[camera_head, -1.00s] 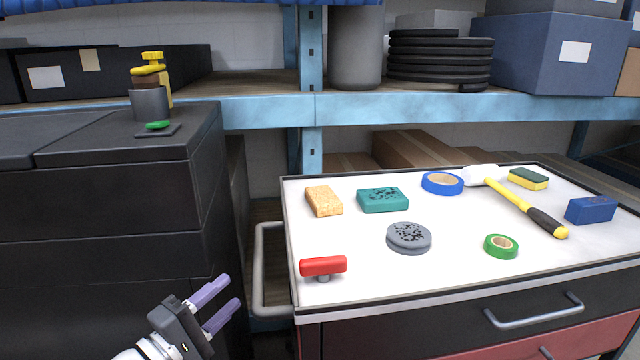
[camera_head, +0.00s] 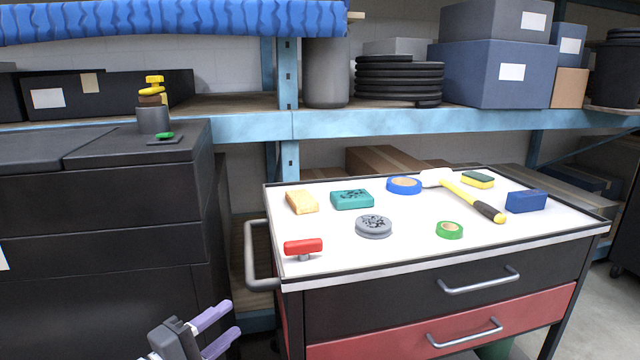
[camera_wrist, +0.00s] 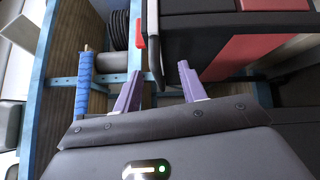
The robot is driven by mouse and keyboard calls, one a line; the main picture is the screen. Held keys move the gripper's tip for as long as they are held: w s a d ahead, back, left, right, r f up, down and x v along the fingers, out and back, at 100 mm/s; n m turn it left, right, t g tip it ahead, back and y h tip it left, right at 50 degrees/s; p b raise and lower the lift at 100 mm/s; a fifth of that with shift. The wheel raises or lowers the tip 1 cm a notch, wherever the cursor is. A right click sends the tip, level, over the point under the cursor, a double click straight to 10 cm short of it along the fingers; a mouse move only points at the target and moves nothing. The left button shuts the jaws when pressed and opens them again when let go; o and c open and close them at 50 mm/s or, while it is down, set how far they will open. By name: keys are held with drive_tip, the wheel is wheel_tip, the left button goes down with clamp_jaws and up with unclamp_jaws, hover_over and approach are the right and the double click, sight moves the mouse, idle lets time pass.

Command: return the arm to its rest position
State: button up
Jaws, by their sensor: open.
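My gripper (camera_head: 222,330) is at the lower left of the head view, in front of the black cabinet and left of the white-topped tool cart. Its two purple fingers are apart with nothing between them. The fingers also show in the wrist view (camera_wrist: 158,88), spread and empty, with the cart and shelving beyond them. Most of my arm is out of the head view.
The tool cart (camera_head: 300,275) carries several items, with a red-handled thing (camera_head: 303,246) at its near left corner. A grey side handle (camera_head: 250,262) juts from the cart towards my gripper. The black cabinet (camera_head: 95,240) stands left. Blue shelving (camera_head: 225,127) runs behind.

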drive_tip(key=d+f+m+g+y, duration=0.2)
drive_tip(key=d+m+g, duration=0.55)
drive_tip(key=d, duration=1.45)
drive_tip(key=s+d+m+g+y, duration=0.1)
drive_tip(key=s+d+m+y, duration=0.1)
drive_tip(key=s+d+y, duration=0.2)
drive_tip(key=s+d+m+y, duration=0.3)
drive_tip(key=s+d+y, duration=0.1)
drive_tip(key=s, duration=0.6)
drive_tip(key=shift+d+g+y, duration=0.35)
drive_tip(key=shift+d+y, duration=0.05)
drive_tip(key=shift+d, duration=0.4)
